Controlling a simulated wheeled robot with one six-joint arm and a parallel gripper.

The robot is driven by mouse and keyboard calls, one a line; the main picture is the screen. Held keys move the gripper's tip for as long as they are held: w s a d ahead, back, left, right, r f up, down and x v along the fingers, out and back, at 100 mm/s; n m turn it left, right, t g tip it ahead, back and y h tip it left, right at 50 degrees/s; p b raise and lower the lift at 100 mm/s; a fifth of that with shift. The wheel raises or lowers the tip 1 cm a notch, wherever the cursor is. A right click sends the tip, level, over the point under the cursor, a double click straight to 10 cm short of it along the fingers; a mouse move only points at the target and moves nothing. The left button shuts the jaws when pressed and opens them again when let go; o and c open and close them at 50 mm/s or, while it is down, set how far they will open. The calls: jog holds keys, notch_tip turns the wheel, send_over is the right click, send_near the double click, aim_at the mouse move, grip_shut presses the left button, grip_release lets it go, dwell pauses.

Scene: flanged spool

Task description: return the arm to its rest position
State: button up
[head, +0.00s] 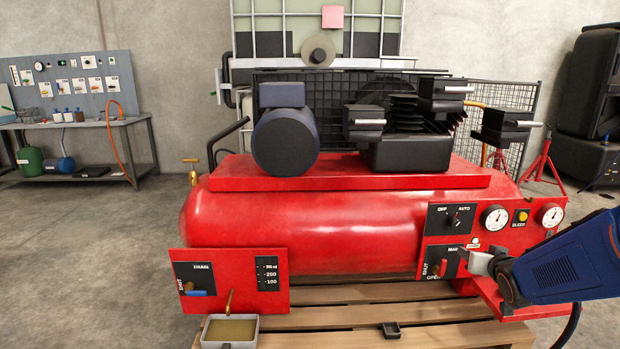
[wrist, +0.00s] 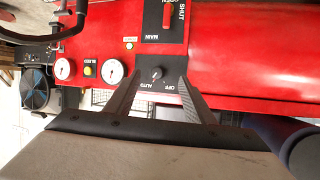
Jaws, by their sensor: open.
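My gripper (head: 480,262) is at the right in the head view, in front of the red compressor (head: 330,228) near its control panel. In the wrist view my gripper (wrist: 158,84) shows two grey fingers spread apart with nothing held between them. The panel's OFF/AUTO knob (wrist: 157,74) appears in the gap between the fingertips, and it also shows in the head view (head: 454,219). The MAIN valve's red handle (wrist: 168,14) is at the top of the wrist view. My gripper partly covers the panel beside that valve in the head view.
Two gauges (head: 495,218) (head: 550,215) and a yellow bleed button (head: 521,217) sit on the panel. A drain valve with a blue handle (head: 200,293) is at lower left, above a tray (head: 230,345). A wooden pallet (head: 340,318) lies underneath. Open floor lies left.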

jog(key=s+a+n+g+y, duration=0.1)
jog(key=s+a, duration=0.4)
jog(key=s, duration=0.5)
jog(key=s+a+n+g+y, duration=0.1)
jog(key=s+a+g, duration=0.3)
jog(key=s, duration=0.6)
jog(key=s+a+n+g, duration=0.1)
jog(key=s+a+g, duration=0.2)
jog(key=s+a, duration=0.5)
jog(key=s, duration=0.3)
jog(key=shift+r+y, duration=0.2)
jog(key=shift+y, duration=0.2)
jog(key=shift+a, duration=0.1)
